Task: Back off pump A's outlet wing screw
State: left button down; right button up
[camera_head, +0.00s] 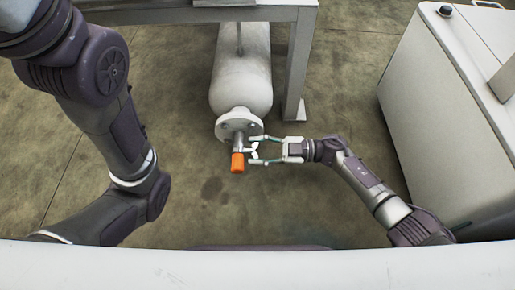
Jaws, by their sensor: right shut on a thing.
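A white cylindrical pump body (241,75) lies below a grey frame, with a round end flange (238,125) facing me. A short metal outlet stub (238,144) comes out of the flange and ends in an orange cap (237,163). A small pale wing screw (253,149) sits at the right side of the stub. My right gripper (257,150) reaches in from the right, its two fingers on either side of the wing screw and shut on it. The exact finger contact is too small to see. My left arm shows at the left; its gripper is out of view.
A grey metal frame (298,65) stands over the pump, one leg close to its right. A large white cabinet (430,110) stands at the right, beyond my right arm. The concrete floor (200,205) in front of the outlet is clear.

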jog(key=n, duration=0.3)
jog(key=shift+f+n+b, duration=0.1)
jog(key=shift+n+b, duration=0.2)
jog(key=shift+n, duration=0.1)
jog(key=n+b, duration=0.1)
jog(key=n, duration=0.2)
jog(key=shift+n, duration=0.3)
jog(key=n+b, duration=0.1)
jog(key=n, duration=0.3)
jog(key=shift+a+n+b, duration=0.1)
jog(key=shift+n+b, duration=0.45)
jog(key=shift+n, duration=0.65)
jog(key=o, duration=1.2)
jog(key=shift+a, duration=0.1)
